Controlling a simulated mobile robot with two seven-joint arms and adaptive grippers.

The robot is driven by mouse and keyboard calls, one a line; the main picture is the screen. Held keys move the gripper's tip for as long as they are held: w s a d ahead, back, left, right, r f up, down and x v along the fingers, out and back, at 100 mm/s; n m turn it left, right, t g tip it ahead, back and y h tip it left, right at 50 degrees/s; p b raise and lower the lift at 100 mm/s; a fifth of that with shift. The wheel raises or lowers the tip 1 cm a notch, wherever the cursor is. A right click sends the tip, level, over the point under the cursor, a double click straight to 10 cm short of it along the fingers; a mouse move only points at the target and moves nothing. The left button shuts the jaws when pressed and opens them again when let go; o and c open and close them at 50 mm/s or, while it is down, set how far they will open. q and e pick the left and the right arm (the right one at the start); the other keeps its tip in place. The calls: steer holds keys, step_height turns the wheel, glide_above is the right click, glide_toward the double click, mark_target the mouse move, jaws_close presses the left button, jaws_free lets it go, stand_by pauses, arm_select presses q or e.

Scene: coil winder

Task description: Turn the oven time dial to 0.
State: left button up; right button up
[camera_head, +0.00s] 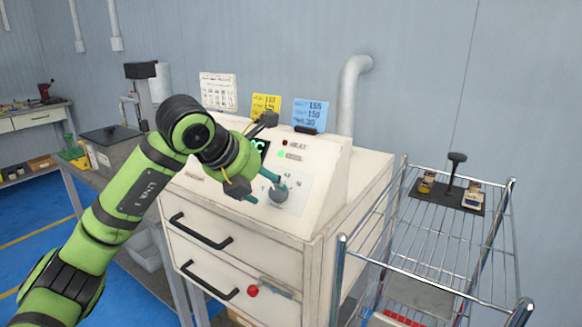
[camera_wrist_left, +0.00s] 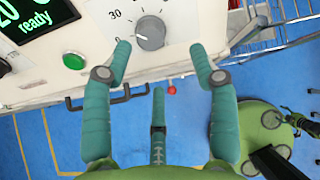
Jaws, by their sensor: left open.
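The oven time dial (camera_head: 279,194) is a round grey knob on the sloped front panel of the cream oven (camera_head: 335,187). My left gripper (camera_head: 265,190) is at the panel, close to the dial. In the head view a finger partly covers the dial.
A display reading "ready" (camera_wrist_left: 36,20) and a green button (camera_wrist_left: 74,61) sit left of the dial. Drawer handles (camera_head: 200,232) stick out below. A wire rack (camera_head: 430,235) stands to the right. Yellow (camera_head: 266,105) and blue (camera_head: 311,114) cards stand on top. Green parts of mine show at the wrist view's right edge.

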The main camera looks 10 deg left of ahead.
mark_target(276, 191)
arm_select(q)
steer(key=x, duration=0.3)
steer(key=w+p+x, duration=0.1)
steer(key=x, duration=0.1)
steer(key=shift+a+r, duration=0.2)
steer(key=shift+a, duration=0.2)
steer(key=shift+w+d+f, duration=0.15)
steer(key=shift+w+f, duration=0.25)
arm_select(e)
steer(key=s, duration=0.1)
steer(key=s+r, duration=0.1)
steer(key=s, duration=0.1)
steer(key=shift+d+g, duration=0.2)
steer(key=shift+g, duration=0.2)
